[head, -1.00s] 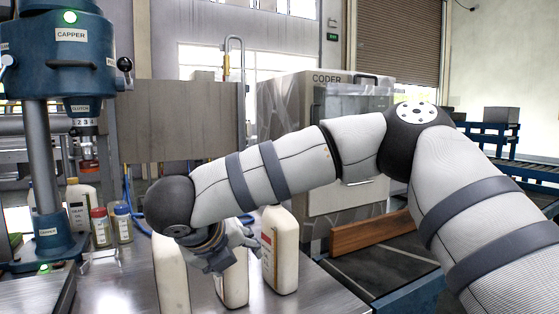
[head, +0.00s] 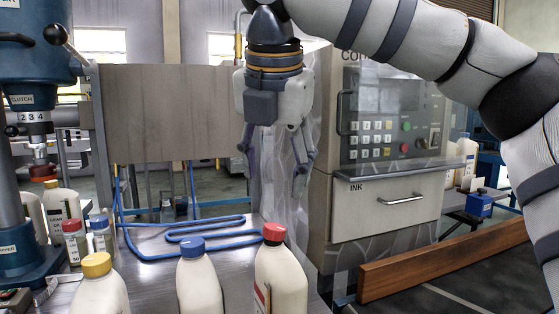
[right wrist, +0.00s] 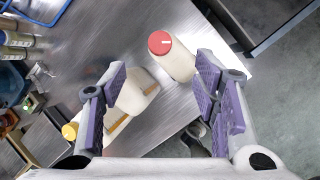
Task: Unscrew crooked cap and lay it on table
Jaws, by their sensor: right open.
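Three cream bottles stand in a row on the metal table (head: 150,245). The right bottle (head: 281,280) has a red cap (head: 273,234) that looks slightly tilted. The middle bottle (head: 199,285) has a blue cap (head: 191,246), and the left bottle (head: 100,298) a yellow cap (head: 96,265). My right gripper (head: 277,160) is open and empty, pointing down above the red-capped bottle, apart from it. In the right wrist view the red cap (right wrist: 160,43) shows between and beyond the open fingers. The blue cap is hidden there by a finger. My left gripper is not in view.
Blue tubing (head: 205,232) lies behind the bottles. The coder cabinet (head: 400,205) stands right of them. A wooden beam (head: 440,260) runs at the right.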

